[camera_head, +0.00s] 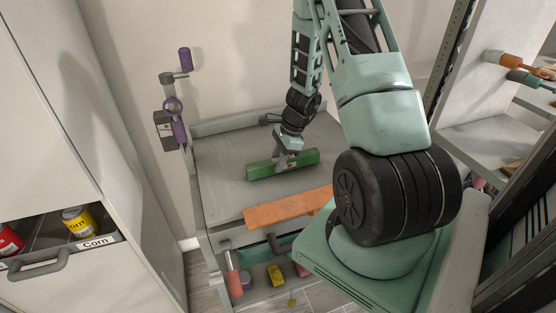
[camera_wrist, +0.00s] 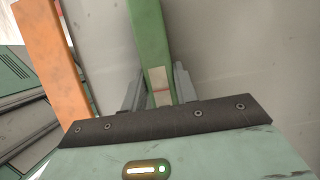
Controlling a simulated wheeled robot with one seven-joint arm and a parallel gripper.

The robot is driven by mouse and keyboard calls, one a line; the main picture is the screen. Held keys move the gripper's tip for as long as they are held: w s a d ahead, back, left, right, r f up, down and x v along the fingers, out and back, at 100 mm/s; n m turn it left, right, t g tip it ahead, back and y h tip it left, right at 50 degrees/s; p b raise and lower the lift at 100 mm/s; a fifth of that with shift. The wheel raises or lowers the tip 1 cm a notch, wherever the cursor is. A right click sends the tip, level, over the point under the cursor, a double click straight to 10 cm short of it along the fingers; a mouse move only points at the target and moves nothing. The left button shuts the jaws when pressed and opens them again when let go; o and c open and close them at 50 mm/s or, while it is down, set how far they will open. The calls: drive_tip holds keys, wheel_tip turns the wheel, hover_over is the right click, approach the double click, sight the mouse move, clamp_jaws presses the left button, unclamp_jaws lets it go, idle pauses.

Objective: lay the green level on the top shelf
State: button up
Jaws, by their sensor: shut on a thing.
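The green level (camera_head: 304,158) is a long green bar lying across the middle of the rack's grey top shelf (camera_head: 225,195). My gripper (camera_head: 282,160) reaches down from above and is shut on the level near its middle. In the wrist view the level (camera_wrist: 152,40) runs up between the two grey fingers of my gripper (camera_wrist: 160,88), with a pale label between them. The level appears at or just above the shelf surface; I cannot tell whether it touches. My arm hides part of the shelf's right side.
An orange bar (camera_head: 285,208) lies on the shelf's front edge, beside the level; it also shows in the wrist view (camera_wrist: 50,55). A purple-handled tool (camera_head: 178,125) hangs at the rack's left post. Lower shelf holds a yellow item (camera_head: 275,275). An open drawer with cans (camera_head: 78,220) is left.

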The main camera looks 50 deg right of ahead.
drive_tip(key=shift+f, duration=0.15)
drive_tip(key=o, duration=1.2)
drive_tip(key=shift+c, duration=0.2)
drive_tip(key=v, duration=1.7)
drive_tip(key=shift+r, duration=0.2)
